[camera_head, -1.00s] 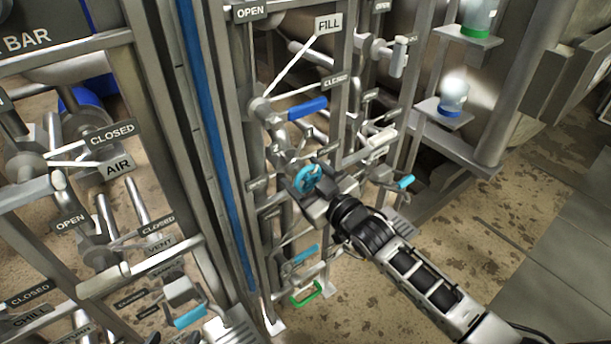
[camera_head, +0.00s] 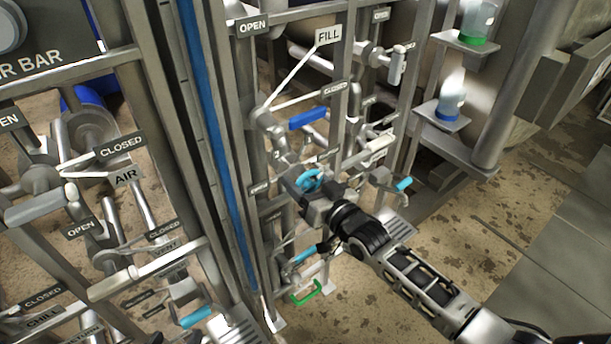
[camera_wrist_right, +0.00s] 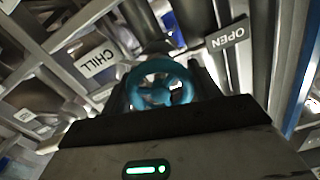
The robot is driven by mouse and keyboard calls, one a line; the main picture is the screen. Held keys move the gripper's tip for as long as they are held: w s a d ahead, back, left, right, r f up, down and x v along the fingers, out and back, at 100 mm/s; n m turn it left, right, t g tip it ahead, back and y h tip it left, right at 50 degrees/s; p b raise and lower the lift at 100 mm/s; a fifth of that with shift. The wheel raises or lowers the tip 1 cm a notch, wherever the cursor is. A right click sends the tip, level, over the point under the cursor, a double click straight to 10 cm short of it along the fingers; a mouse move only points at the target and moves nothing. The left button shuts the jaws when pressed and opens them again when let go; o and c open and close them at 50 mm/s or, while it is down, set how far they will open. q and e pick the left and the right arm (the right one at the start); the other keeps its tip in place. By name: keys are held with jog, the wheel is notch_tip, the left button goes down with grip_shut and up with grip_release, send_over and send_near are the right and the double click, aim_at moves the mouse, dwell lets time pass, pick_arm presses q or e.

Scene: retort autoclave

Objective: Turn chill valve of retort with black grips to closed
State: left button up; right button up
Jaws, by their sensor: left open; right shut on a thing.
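The stem behind the wheel is mostly hidden. I cannot tell how far the wheel is turned, and no black grips show clearly. My left gripper is not in view.
A green handle (camera_head: 306,293) is low down. Bottles stand on shelves (camera_head: 440,121) at upper right.

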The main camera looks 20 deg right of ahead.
jog(key=m, duration=0.2)
jog(key=shift+m, duration=0.4)
jog(key=shift+m+p, duration=0.3)
jog(key=shift+m, duration=1.3)
jog(key=o, duration=1)
jog(key=shift+c, duration=0.2)
jog(key=shift+s, duration=0.1)
jog(key=shift+s+d, duration=0.1)
jog(key=shift+s, duration=0.15)
jog(key=p+v, duration=0.1)
jog(key=v, duration=1.4)
jog(key=shift+s+p, duration=0.15)
jog(key=shift+p, duration=0.15)
jog(key=shift+r, duration=0.1)
